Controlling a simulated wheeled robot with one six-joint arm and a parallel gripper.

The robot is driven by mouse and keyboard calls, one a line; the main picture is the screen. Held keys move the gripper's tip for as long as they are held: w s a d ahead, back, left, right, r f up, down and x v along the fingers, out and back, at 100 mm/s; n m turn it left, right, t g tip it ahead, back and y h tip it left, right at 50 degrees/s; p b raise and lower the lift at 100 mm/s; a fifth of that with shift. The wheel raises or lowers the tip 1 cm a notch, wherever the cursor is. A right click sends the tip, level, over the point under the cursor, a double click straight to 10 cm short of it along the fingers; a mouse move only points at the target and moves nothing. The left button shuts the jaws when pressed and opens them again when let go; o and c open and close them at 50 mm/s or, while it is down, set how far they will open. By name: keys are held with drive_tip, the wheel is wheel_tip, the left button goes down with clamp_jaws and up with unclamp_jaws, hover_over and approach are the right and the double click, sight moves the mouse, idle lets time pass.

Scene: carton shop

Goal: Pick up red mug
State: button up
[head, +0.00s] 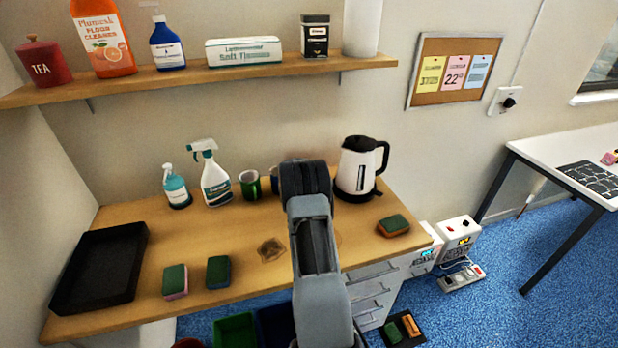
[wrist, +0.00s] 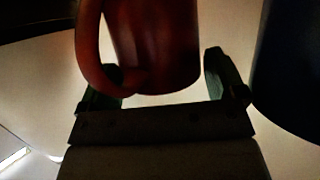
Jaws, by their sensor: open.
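The red mug (wrist: 155,45) shows in the wrist view at the top middle, its handle (wrist: 90,50) on the left. My gripper (wrist: 163,72) is open, with one finger on each side of the mug. The left finger is close to the handle and overlaps its lower part in the picture; I cannot tell if it touches. A gap shows between the right finger and the lower mug wall. In the head view my arm hides the red mug and my fingers.
A dark blue mug (wrist: 290,75) stands close on the right in the wrist view. In the head view a green mug (head: 250,185), spray bottle (head: 215,182) and kettle (head: 356,168) stand along the counter back. Sponges and a black tray (head: 98,268) lie forward and left.

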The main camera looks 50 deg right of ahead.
drive_tip(key=shift+d, duration=0.1)
drive_tip(key=c, duration=0.7)
drive_tip(key=shift+c, duration=0.2)
